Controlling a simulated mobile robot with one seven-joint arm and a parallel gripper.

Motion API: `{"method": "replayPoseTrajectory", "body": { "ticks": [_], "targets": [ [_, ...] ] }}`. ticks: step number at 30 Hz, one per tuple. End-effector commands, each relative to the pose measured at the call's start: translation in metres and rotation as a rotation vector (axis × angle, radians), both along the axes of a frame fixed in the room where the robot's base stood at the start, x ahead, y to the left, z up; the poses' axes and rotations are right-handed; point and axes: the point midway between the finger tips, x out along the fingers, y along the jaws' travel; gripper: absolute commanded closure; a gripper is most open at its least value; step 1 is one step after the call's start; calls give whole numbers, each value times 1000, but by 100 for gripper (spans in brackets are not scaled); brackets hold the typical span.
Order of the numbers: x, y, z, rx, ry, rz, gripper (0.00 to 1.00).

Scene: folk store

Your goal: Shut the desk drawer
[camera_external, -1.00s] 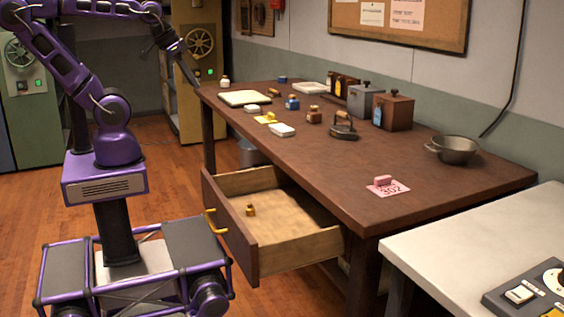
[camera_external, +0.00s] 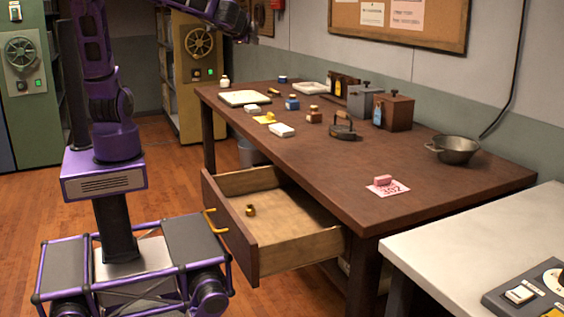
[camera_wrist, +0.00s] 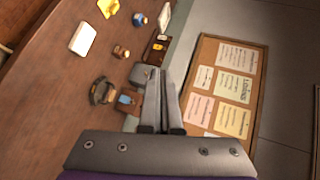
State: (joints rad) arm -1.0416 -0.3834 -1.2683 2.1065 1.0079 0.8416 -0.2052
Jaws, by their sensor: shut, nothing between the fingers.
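The desk drawer (camera_external: 301,251) is pulled far out of the brown desk (camera_external: 440,182), on the side that faces my base. A small brass-coloured object (camera_external: 250,210) lies on its floor. My arm is raised above the far end of the desk, well away from the drawer. My gripper (camera_wrist: 162,72) is shut and empty in the wrist view, over the desk's back edge. The drawer is outside the wrist view.
Bottles, boxes, an iron (camera_external: 343,127) and a metal bowl (camera_external: 454,149) stand on the desk. A corkboard (camera_wrist: 222,85) hangs on the wall behind. A pale table (camera_external: 480,240) stands at the right.

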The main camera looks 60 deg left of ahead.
Motion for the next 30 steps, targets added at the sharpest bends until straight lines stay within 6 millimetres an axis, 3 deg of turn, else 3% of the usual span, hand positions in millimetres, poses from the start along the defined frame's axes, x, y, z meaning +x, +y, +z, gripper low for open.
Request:
{"method": "replayPoseTrajectory", "body": {
  "ticks": [9,14,23,30],
  "targets": [
    [49,-27,8,69,11,-147,100],
    [62,-52,-7,-22,51,-249,100],
    [48,-105,-62,-349,182,-399,100],
    [18,-172,-109,-712,298,-513,100]
  ]
}}
